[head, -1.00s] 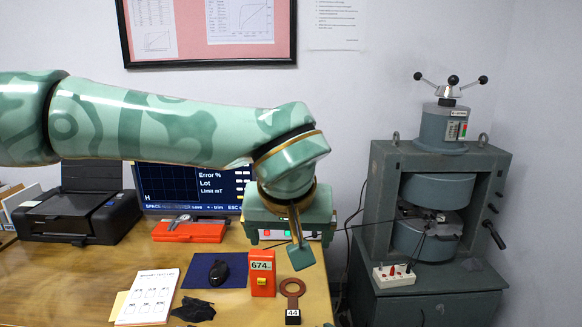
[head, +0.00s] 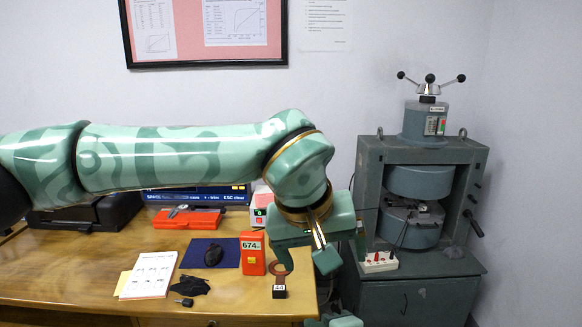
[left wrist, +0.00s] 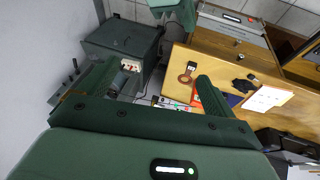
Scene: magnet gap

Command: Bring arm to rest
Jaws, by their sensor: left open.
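My left arm (head: 175,158) reaches in from the left, its forearm roughly level above the desk. My left gripper (head: 318,255) hangs at the desk's right end, beside the gap to the grey machine. In the left wrist view my left gripper (left wrist: 155,78) has its two fingers spread wide with nothing between them. In the head view the gripper's body partly hides its own fingers.
The desk (head: 80,270) holds an orange meter (head: 252,252), a black tag (head: 279,291) with a copper ring, a mouse (head: 214,255), a paper sheet (head: 149,274) and a red case (head: 187,219). The grey machine (head: 369,220) stands right of the desk.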

